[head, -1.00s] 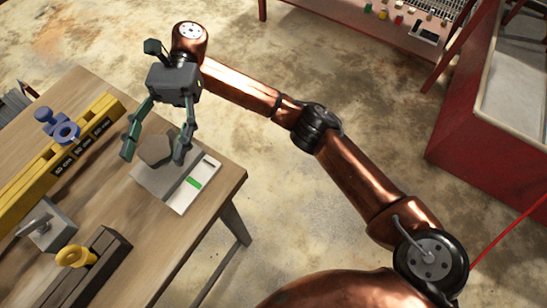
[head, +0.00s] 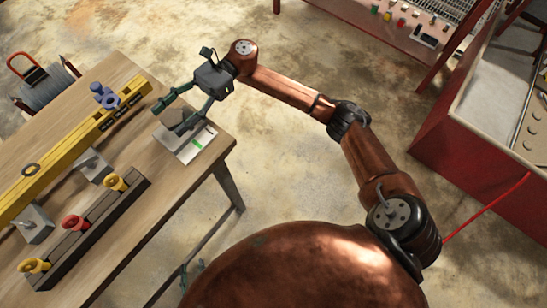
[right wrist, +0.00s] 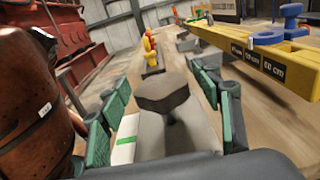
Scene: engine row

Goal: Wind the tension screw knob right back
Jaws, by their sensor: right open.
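A dark grey, many-sided knob (right wrist: 162,92) stands on a short stem on a grey block (right wrist: 180,140) at the table corner. In the head view the block (head: 170,141) shows, with the knob largely hidden by my right gripper (head: 170,118). In the right wrist view, my right gripper (right wrist: 162,85) is open, its green fingers on either side of the knob with gaps showing. A light plate with a green mark (head: 197,146) lies beside the block. Only small green parts of my left gripper (head: 191,272) show below the table edge; its opening cannot be told.
A yellow beam (head: 70,150) with black labels and a blue clamp (head: 104,96) lies along the table (head: 150,195). A dark rail (head: 90,228) carries yellow and red knobs. A red bench (head: 445,130) stands at right, with clear floor between.

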